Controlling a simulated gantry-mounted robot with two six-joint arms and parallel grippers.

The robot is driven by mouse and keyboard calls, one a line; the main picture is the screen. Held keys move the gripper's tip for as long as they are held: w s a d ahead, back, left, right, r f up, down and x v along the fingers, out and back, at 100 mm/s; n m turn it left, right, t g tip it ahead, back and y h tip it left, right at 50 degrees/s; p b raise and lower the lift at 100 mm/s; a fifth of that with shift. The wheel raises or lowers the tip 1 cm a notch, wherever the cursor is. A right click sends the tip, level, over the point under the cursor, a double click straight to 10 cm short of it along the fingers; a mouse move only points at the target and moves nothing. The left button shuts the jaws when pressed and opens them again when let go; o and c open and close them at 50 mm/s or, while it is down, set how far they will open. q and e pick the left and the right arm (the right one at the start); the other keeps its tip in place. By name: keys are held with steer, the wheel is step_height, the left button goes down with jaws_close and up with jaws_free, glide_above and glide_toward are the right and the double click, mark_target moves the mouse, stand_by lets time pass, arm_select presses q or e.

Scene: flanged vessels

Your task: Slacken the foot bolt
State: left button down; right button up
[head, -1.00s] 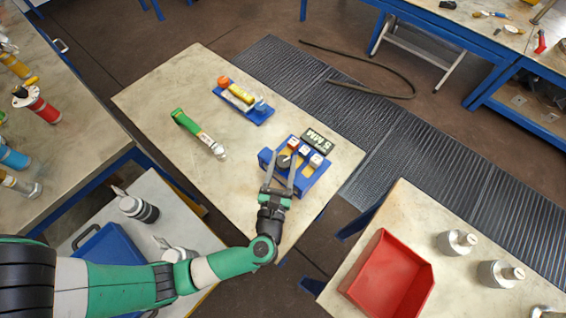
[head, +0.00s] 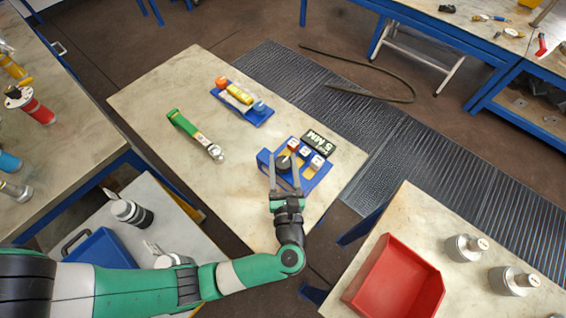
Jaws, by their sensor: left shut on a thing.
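My left gripper (head: 284,168) reaches over the middle table (head: 170,85) and is shut on a dark round piece (head: 283,163) at the left end of a blue holder (head: 318,178). The holder carries several small blocks with red and white tops, and a dark plate marked "5 MM" (head: 319,144) lies behind it. A green-handled tool (head: 184,123) with a silver round head (head: 215,153) lies to the left. I cannot make out which thing is the foot bolt. My right gripper is out of view.
A blue tray with orange, yellow and blue pieces (head: 240,97) sits farther back on the table. A red bin (head: 395,280) and silver flanged vessels (head: 465,247) stand on the right table.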

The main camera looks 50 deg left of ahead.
arm_select(q)
steer(key=shift+c, duration=1.4)
jaws_free()
steer(key=v, duration=1.1)
steer(key=shift+d, duration=0.25)
steer(key=shift+s, duration=0.15)
